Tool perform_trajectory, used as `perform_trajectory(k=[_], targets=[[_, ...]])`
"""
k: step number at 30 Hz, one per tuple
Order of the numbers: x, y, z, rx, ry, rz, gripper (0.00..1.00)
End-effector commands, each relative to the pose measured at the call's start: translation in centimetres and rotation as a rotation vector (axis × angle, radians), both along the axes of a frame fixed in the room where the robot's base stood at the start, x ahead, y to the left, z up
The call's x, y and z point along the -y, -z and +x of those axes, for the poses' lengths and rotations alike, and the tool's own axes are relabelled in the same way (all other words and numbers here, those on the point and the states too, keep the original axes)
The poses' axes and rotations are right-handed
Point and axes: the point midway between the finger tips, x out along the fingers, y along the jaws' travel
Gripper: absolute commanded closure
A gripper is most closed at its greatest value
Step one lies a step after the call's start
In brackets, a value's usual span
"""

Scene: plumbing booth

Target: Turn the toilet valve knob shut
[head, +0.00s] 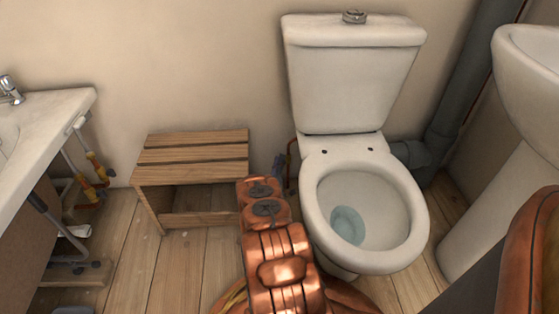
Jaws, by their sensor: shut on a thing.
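The white toilet (355,90) stands against the back wall with its seat up front and water in the bowl. A thin copper pipe (291,152) shows low on the wall just left of it. My copper-coloured gripper (272,178) reaches from the bottom centre to this spot, left of the bowl. It is shut on the toilet valve knob. A small blue-grey part shows just past its end, too small to tell whether it is knob or fingertip. The gripper hides most of the valve, and the knob's angle cannot be read.
A slatted wooden stool (190,160) stands close on the left. A sink counter (45,125) with pipes under it is at far left. A grey drain pipe (470,85) and a white pedestal basin (520,170) are on the right. Wooden floor (185,260) is free in front of the stool.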

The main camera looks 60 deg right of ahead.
Motion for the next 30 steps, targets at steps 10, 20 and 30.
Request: perform_trajectory(k=[10, 20, 30], targets=[[-0.2, 0.3, 0.0, -0.005, -0.002, 0.004, 0.41], [0.0, 0.1, -0.1, -0.002, 0.002, 0.001, 0.31], [0.0, -1.4, 0.0, -0.003, 0.0, 0.002, 0.31]])
